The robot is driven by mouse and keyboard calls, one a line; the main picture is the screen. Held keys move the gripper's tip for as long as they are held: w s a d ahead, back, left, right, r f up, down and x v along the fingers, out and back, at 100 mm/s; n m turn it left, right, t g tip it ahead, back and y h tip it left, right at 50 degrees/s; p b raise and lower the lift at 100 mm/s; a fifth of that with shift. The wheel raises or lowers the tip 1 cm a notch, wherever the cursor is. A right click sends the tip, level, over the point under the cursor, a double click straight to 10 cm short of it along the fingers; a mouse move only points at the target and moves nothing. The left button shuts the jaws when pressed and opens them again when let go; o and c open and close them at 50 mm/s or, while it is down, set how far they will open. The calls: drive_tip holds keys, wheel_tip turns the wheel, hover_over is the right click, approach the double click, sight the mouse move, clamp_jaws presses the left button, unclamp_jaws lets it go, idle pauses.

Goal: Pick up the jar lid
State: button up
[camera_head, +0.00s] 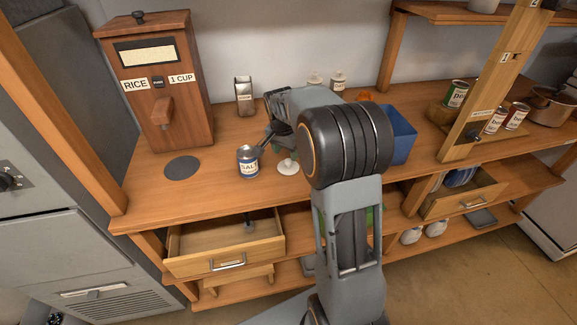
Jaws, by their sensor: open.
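A small white round piece with a raised middle, which looks like the jar lid (288,168), lies on the wooden counter just right of the salt jar. The salt jar (248,162) is grey with a white and blue label and stands upright; its top looks uncovered. My gripper (276,148) is open above the counter, just behind and above the lid and the jar. Its fingers are small and partly hidden by my arm, so I cannot tell whether one touches the lid or the jar. Nothing is visibly held.
A wooden rice dispenser (158,95) stands at the left, with a dark round mat (182,168) before it. A metal box (244,95) stands at the back. A blue bin (402,135) is right of my arm. An open drawer (225,247) juts out below the counter (150,205).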

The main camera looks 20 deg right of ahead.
sight(288, 160)
drive_tip(key=shift+w+d+f+p, duration=0.1)
drive_tip(key=shift+d+f+p, duration=0.15)
drive_tip(key=shift+f, duration=1)
drive_tip(key=shift+d+f+p, duration=0.15)
drive_tip(key=shift+d+f, duration=0.05)
drive_tip(key=shift+f, duration=1.05)
drive_tip(key=shift+c, duration=0.3)
drive_tip(key=c, duration=0.9)
